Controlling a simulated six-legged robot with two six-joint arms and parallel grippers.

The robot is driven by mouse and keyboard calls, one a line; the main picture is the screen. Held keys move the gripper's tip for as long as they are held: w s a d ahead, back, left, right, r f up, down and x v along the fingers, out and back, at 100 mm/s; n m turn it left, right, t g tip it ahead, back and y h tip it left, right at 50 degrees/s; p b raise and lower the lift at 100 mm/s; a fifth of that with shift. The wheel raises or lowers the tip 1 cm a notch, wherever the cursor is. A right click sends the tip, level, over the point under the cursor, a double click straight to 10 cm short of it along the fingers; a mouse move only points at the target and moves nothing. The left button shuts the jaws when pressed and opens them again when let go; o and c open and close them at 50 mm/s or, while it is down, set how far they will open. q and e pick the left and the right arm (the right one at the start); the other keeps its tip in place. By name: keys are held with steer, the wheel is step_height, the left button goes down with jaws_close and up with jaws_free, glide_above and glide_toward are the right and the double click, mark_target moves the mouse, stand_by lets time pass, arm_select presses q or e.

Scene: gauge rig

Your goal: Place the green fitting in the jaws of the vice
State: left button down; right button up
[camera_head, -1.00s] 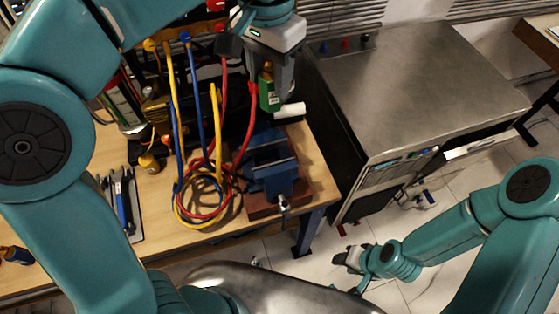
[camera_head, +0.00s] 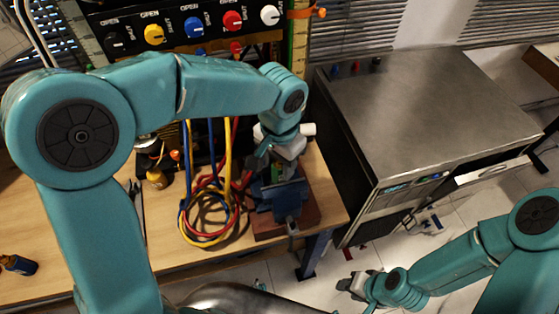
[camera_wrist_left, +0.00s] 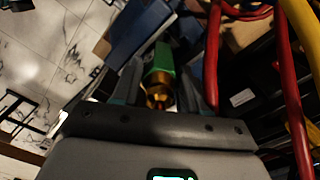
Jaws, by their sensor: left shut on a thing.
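The green fitting (camera_wrist_left: 160,60) has a brass end and sits between the fingers of my left gripper (camera_wrist_left: 158,88) in the left wrist view. In the head view only a small green patch of the fitting (camera_head: 278,173) shows below the left gripper (camera_head: 276,168), which is shut on it. The blue vice (camera_head: 288,203) stands on a reddish-brown base at the bench's right front corner. The fitting is right at the vice's top; blue vice parts (camera_wrist_left: 140,28) flank it in the wrist view. Whether it touches the jaws is hidden. My right gripper (camera_head: 352,285) is away over the floor, its opening unclear.
Red, blue and yellow hoses (camera_head: 207,215) loop on the bench just left of the vice. A panel of coloured knobs (camera_head: 190,24) stands behind. A metal-topped cabinet (camera_head: 420,110) is to the right. A small bottle (camera_head: 18,264) lies at the bench's left.

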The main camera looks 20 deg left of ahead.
arm_select(q)
steer(key=shift+f, duration=0.1)
steer(key=shift+f, duration=0.1)
steer(key=shift+f+b, duration=0.5)
steer(key=shift+b, duration=0.05)
steer(key=c, duration=0.6)
jaws_free()
steer(key=shift+r, duration=0.1)
